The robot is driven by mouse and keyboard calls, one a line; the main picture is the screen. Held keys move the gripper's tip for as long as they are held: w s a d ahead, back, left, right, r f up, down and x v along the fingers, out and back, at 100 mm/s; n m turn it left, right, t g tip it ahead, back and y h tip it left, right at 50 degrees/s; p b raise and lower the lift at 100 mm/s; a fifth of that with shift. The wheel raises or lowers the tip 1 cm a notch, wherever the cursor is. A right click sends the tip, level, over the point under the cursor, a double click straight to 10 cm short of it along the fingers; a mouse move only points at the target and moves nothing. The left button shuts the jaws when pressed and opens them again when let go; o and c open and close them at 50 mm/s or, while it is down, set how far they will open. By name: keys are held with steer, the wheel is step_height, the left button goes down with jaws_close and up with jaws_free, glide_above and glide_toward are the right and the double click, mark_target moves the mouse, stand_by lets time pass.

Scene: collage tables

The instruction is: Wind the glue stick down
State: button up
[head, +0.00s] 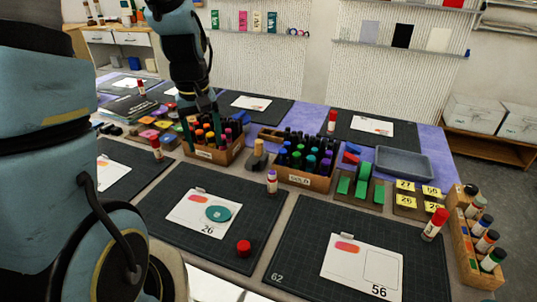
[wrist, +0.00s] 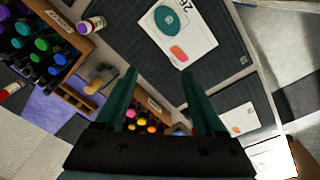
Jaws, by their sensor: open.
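A glue stick (head: 272,182) with a pale label stands upright at the top right edge of the mat marked 26. It also shows in the wrist view (wrist: 92,25) at the upper left. Its top is too small to read clearly. A red cap (head: 243,248) sits apart on that mat's front right. My gripper (head: 203,108) is open and empty, above the left wooden marker box, left of and behind the glue stick. Its two green fingers (wrist: 162,85) are apart in the wrist view, with nothing between them.
Wooden marker boxes (head: 212,155) and (head: 304,178) stand behind the glue stick, with a wooden-handled stamp (head: 257,150) between them. A teal disc (head: 218,213) lies on the card. Other red-capped glue sticks (head: 435,224) stand around. The front mats are mostly clear.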

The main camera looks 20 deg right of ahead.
steer(key=n+b, duration=0.1)
steer(key=b, duration=0.1)
glide_above(272, 175)
steer(key=w, duration=0.1)
steer(key=shift+g, duration=0.3)
step_height(272, 175, down, 8)
steer(key=shift+r, duration=0.15)
steer(key=shift+d+f, duration=0.2)
step_height(272, 175, down, 10)
steer(key=p, duration=0.2)
steer(key=shift+f+p, duration=0.25)
steer(key=shift+p, duration=0.15)
steer(key=shift+c, duration=0.3)
jaws_close()
